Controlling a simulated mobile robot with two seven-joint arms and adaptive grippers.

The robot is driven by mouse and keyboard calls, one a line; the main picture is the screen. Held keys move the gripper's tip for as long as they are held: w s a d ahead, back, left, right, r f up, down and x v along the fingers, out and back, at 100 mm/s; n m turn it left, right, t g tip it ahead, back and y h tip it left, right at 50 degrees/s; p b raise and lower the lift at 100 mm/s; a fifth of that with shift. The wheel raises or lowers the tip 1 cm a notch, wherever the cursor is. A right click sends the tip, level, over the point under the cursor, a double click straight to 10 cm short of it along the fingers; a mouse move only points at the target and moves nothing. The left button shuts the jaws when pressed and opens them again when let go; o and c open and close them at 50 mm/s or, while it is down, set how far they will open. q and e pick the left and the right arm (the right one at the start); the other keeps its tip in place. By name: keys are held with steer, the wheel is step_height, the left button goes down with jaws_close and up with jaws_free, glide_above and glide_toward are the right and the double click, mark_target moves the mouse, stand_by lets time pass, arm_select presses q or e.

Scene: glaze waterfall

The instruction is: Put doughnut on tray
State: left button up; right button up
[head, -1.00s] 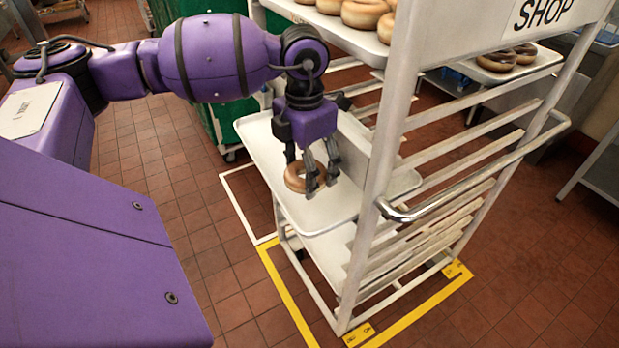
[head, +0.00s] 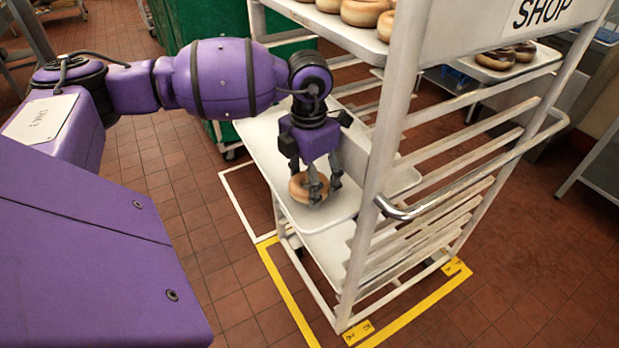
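A light-brown glazed doughnut (head: 299,188) is at the pale tray (head: 255,135) in the middle level of the white rack. My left gripper (head: 316,183) points down from above with its dark fingers around the doughnut, and it appears shut on it. The fingers hide part of the doughnut. The doughnut is over the near part of the tray and looks close to its surface; I cannot tell whether it touches. My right gripper is not in view.
The rack's upright post (head: 388,150) and curved handle (head: 395,211) stand right of the gripper. An upper tray (head: 345,37) with several doughnuts is above. Dark-glazed doughnuts (head: 497,57) sit on another tray at the right. Green bins (head: 215,60) stand behind.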

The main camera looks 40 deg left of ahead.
arm_select(q)
steer(key=shift+f, duration=0.2)
steer(key=o, duration=1.2)
steer(key=shift+s, duration=0.1)
steer(key=shift+c, duration=0.2)
step_height(320, 180, up, 9)
steer(key=shift+f, duration=0.1)
